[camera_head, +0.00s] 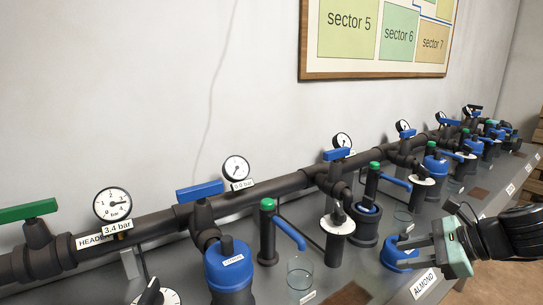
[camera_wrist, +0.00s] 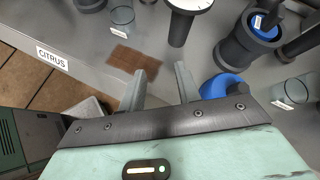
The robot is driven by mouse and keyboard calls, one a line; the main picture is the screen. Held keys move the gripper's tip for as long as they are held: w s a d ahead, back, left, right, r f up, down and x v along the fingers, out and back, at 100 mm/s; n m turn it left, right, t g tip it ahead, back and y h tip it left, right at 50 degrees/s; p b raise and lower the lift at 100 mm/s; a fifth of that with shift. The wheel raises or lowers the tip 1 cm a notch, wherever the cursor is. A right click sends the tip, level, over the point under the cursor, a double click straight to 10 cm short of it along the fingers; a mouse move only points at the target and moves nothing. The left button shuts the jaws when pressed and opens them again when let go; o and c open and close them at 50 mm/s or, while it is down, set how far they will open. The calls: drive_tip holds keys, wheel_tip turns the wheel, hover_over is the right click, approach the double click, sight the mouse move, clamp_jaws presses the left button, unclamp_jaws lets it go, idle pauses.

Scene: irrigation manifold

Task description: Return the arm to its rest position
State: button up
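My gripper (camera_head: 402,250) is at the right of the head view, over the front of the bench near the ALMOND label. Its pale green body and grey fingers point left. A blue rounded part (camera_head: 393,260) shows just behind and below the fingers; in the wrist view the blue part (camera_wrist: 222,86) lies right of the right finger, partly hidden by my gripper body. I cannot tell whether they touch.
A dark manifold pipe (camera_head: 150,221) with gauges and blue valve handles runs along the wall. A blue-topped filter (camera_head: 228,270), green-capped posts and a clear cup (camera_head: 300,273) stand on the grey bench. The CITRUS label (camera_wrist: 52,59) marks the bench edge; tiled floor lies beyond.

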drive_tip(key=s+a+n+g+h+p, duration=0.35)
drive_tip(key=s+a+n+g, duration=0.35)
drive_tip(key=s+a+n, duration=0.6)
drive_tip(key=s+a+r+n+t+h+p, duration=0.1)
drive_tip(key=s+r+n+h+p, duration=0.4)
drive_tip(key=s+r+n, duration=0.5)
wheel_tip(320, 180, up, 4)
drive_tip(key=n, duration=0.6)
drive_tip(key=shift+s+a+f, duration=0.15)
drive_tip(key=shift+a+f, duration=0.05)
drive_tip(key=shift+a, duration=0.15)
